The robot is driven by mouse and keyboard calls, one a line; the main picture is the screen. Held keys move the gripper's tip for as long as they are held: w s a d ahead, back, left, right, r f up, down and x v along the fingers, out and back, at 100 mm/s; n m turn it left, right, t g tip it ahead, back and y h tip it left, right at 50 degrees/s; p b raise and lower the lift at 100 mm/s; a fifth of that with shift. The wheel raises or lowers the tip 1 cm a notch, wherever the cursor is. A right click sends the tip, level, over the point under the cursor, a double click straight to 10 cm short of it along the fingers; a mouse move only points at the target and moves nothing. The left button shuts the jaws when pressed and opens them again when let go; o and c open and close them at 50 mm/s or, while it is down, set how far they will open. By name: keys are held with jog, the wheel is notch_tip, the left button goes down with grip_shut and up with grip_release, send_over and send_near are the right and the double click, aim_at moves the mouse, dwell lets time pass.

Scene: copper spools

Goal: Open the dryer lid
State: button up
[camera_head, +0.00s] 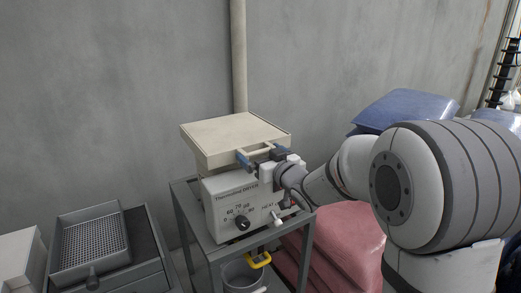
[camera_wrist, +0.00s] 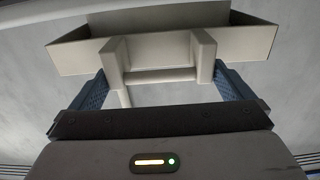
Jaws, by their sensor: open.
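The dryer (camera_head: 232,208) is a pale box with a dial on its front, standing on a grey metal stand. Its cream lid (camera_head: 228,134) lies on top and looks about level; I cannot tell whether there is a gap under it. A bracket-shaped handle (camera_wrist: 160,76) sticks out from the lid's front edge. My gripper (camera_head: 260,157) is at the handle, its blue fingers open on either side. My arm and gripper hide part of the dryer's right front.
A grey tray with a mesh bottom (camera_head: 92,246) stands at lower left. A bucket (camera_head: 242,275) sits low in the stand. Pink sacks (camera_head: 345,240) and blue sacks (camera_head: 405,106) lie at right. A wall and a vertical pipe (camera_head: 239,55) are behind the dryer.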

jog(key=shift+x, duration=0.8)
jog(key=shift+c, duration=0.4)
jog(key=c, duration=1)
jog(key=shift+o, duration=0.2)
jog(key=shift+r, duration=0.1)
